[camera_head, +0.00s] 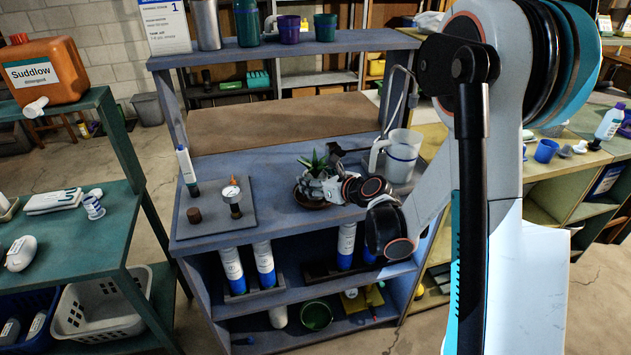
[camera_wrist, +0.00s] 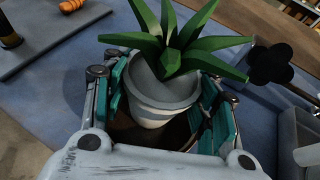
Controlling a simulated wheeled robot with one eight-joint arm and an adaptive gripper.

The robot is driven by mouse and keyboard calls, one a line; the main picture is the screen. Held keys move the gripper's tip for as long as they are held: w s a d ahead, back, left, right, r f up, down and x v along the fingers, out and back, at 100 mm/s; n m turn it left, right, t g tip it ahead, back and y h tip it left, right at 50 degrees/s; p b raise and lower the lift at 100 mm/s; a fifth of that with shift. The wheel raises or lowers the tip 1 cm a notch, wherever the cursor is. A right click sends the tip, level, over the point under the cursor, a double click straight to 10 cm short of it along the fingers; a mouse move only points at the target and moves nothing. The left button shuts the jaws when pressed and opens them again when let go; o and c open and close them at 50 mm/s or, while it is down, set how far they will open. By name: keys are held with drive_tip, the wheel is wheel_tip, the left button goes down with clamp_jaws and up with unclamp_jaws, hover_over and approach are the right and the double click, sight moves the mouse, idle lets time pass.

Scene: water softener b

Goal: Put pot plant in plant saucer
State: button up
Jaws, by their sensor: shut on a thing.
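The pot plant, a light grey pot with spiky green leaves, shows in the wrist view (camera_wrist: 160,95) between my gripper's fingers, slightly tilted. In the head view its leaves (camera_head: 314,163) rise above my gripper (camera_head: 322,188) on the blue-grey bench. My gripper (camera_wrist: 165,105) is shut on the pot, with teal pads on both sides. The brown plant saucer (camera_wrist: 135,132) lies beneath the pot; its rim also shows in the head view (camera_head: 302,199). The pot's base is over or in the saucer; whether it touches the saucer is hidden.
A white jug (camera_head: 402,158) and a dark faucet-like fixture (camera_head: 338,152) stand close on the right. A grey plate (camera_head: 217,215) with a gauge (camera_head: 232,193) and a white-blue tube (camera_head: 186,168) is on the left. The back of the bench top is clear.

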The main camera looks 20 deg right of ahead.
drive_tip(key=o, duration=1.2)
drive_tip(key=shift+f, duration=0.1)
drive_tip(key=shift+s+d+r, duration=0.1)
drive_tip(key=shift+s+r, duration=0.05)
drive_tip(key=shift+r, duration=0.15)
drive_tip(key=p+v, duration=0.3)
drive_tip(key=v, duration=0.8)
drive_tip(key=shift+s, duration=0.25)
drive_tip(key=shift+d, duration=0.1)
